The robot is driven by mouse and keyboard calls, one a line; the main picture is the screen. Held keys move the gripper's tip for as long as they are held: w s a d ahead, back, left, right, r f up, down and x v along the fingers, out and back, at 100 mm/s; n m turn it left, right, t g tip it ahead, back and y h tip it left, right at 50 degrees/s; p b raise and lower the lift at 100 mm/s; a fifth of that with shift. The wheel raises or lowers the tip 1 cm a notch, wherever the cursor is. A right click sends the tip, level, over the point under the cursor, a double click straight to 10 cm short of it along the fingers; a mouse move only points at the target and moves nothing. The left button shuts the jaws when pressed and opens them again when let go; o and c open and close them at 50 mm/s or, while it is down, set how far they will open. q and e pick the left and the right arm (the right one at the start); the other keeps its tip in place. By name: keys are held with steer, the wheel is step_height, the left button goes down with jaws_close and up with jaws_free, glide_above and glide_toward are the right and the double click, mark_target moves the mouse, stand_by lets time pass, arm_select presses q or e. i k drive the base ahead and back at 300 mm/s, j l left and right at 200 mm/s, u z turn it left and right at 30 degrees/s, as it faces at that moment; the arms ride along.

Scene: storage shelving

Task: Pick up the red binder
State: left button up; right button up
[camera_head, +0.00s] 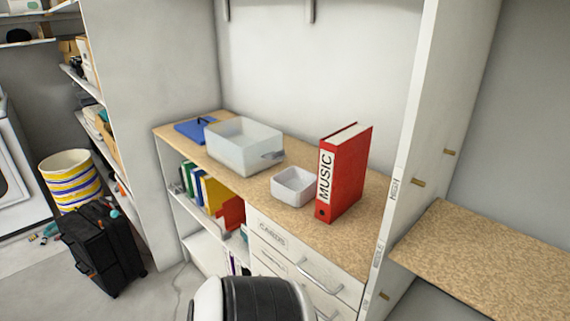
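A red binder (345,175) stands upright on the speckled brown countertop (370,225), near its right end. Its white spine label reads "MUSIC" and faces the front left. The small white open box (293,187) is just to its left. Nothing covers the binder in this view. Neither of my grippers is in view, so I cannot see how they stand relative to the binder.
A larger translucent bin (243,147) and a blue flat item (196,131) are farther left on the counter. A white upright panel (425,130) rises right of the binder. Drawers (305,270) are below. A rounded black-and-white object (262,299) fills the bottom foreground.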

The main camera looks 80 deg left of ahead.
mark_target(343, 157)
steer(key=u, duration=2.05)
steer(key=i+j+z, duration=0.1)
steer(key=j+z, duration=0.55)
steer(key=z, duration=0.15)
steer(key=i, duration=0.05)
